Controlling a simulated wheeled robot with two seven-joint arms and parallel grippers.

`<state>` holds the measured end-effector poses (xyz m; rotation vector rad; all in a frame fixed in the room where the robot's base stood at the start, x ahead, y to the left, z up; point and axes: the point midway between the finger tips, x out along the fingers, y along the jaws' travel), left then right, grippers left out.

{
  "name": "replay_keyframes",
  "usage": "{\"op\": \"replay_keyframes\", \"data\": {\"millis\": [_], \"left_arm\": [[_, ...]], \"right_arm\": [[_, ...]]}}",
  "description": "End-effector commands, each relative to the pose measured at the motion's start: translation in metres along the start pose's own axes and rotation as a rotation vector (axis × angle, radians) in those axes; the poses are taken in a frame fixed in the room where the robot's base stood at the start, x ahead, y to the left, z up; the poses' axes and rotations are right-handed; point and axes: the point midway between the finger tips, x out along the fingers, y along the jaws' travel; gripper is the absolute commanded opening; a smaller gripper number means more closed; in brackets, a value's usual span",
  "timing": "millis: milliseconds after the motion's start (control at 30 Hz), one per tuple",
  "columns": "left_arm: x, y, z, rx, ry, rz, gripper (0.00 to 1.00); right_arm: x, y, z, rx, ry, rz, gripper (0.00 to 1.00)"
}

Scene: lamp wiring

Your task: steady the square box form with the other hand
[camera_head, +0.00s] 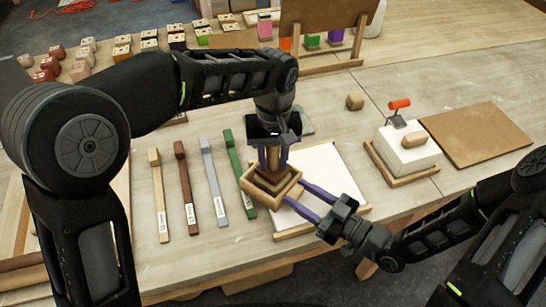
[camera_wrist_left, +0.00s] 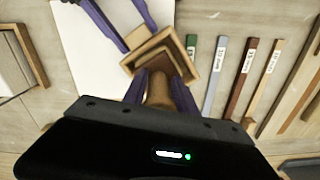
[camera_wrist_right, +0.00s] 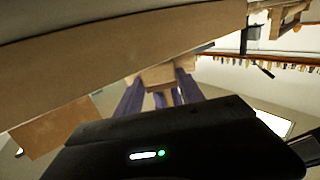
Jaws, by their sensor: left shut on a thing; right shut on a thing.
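The square box form (camera_head: 259,197) is a small open wooden frame above the near-left part of a white board (camera_head: 325,170). It also shows in the left wrist view (camera_wrist_left: 136,62). My left gripper (camera_head: 274,160) points down over it, shut on a brown wooden tamper-like block (camera_wrist_left: 158,90) whose lower end sits within the frame. My right gripper (camera_head: 294,194) reaches in from the right, its purple fingers spread on either side of the form's right corner and shut on it. In the right wrist view the fingers (camera_wrist_right: 160,97) meet pale wood. The form's inside is mostly hidden.
To the right are a white block (camera_head: 405,150) on a wooden tray, an orange-handled tool (camera_head: 399,108) and a brown board (camera_head: 478,135). A wooden stand (camera_head: 325,35) is at the back.

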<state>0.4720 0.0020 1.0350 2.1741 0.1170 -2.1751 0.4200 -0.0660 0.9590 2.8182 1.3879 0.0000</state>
Motion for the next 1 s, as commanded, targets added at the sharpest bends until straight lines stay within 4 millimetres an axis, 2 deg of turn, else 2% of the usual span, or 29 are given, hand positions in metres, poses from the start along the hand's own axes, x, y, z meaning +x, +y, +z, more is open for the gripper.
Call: {"op": "replay_keyframes", "data": {"millis": [567,1000], "left_arm": [[0.0,0.0,0.0,0.0,0.001,0.0,0.0],[0.011,0.0,0.0,0.0,0.001,0.001,0.0]], "right_arm": [[0.0,0.0,0.0,0.0,0.0,0.001,0.0],[0.0,0.0,0.0,0.0,0.0,0.001,0.0]]}}
